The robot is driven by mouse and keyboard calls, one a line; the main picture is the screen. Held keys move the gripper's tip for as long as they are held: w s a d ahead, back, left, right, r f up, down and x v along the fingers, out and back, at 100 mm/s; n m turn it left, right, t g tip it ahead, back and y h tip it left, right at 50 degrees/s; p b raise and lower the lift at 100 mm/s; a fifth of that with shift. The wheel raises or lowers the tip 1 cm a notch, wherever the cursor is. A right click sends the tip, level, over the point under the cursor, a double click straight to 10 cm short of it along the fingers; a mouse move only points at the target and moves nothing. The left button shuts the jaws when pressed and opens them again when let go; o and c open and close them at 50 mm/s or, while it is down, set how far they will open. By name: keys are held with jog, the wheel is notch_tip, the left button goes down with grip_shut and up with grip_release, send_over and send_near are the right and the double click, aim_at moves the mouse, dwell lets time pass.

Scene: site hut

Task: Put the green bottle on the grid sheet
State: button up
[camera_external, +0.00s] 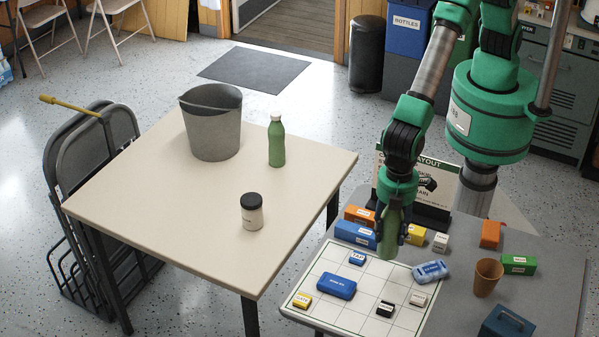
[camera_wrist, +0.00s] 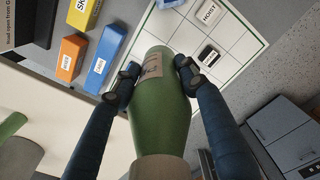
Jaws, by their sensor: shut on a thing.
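My gripper (camera_external: 393,215) is shut on a green bottle (camera_external: 388,232) above the far part of the grey table. In the wrist view this bottle (camera_wrist: 162,115) sits between my two fingers (camera_wrist: 155,75), with a pale label on it. The white grid sheet (camera_external: 332,264) lies on the grey table and shows beyond the bottle in the wrist view (camera_wrist: 232,38). The bottle's end is near the sheet's far edge; I cannot tell whether it touches anything. A second green bottle (camera_external: 277,145) with a white cap stands upright on the cream table.
On the sheet lie a blue block (camera_external: 336,289), a yellow block (camera_external: 302,301), a black block (camera_external: 385,309) and other small pieces. Orange and blue boxes (camera_external: 355,234) stand behind it. A brown cup (camera_external: 487,278) is right. A grey bucket (camera_external: 211,130) and jar (camera_external: 251,215) are on the cream table.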

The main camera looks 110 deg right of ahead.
aim_at(387, 255)
jog(key=shift+f, duration=2.65)
jog(key=shift+f+b, duration=0.5)
jog(key=shift+f, duration=1.4)
jog(key=shift+f, duration=0.15)
jog(key=o, duration=1)
notch_tip(387, 255, up, 12)
jog(key=shift+r+p, duration=0.15)
jog(key=shift+p, duration=0.55)
